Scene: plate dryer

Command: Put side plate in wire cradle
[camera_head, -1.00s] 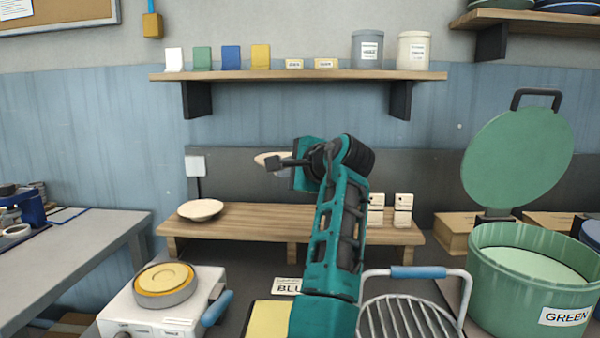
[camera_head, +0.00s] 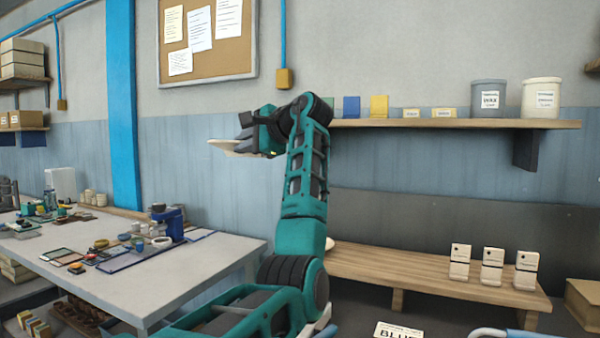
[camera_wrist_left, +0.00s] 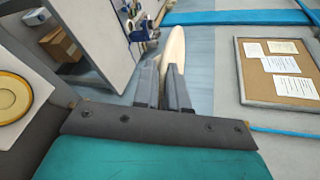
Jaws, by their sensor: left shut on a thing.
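A cream side plate (camera_head: 228,147) is held by my left gripper (camera_head: 243,141), high in front of the blue wall in the head view. In the left wrist view the plate (camera_wrist_left: 174,52) stands edge-on between the two dark fingers of the gripper (camera_wrist_left: 165,84), which are shut on it. Only a bit of a blue-and-metal handle (camera_head: 508,333) shows at the bottom edge of the head view; the wire-barred piece below it, possibly the cradle, is out of frame. My right gripper is not in view.
A wooden bench (camera_head: 420,272) holds small white blocks (camera_head: 492,268); another pale plate (camera_head: 330,244) is mostly hidden behind my arm. A cluttered grey table (camera_head: 200,268) stands at left. A shelf (camera_head: 440,124) and corkboard (camera_head: 208,40) are on the wall.

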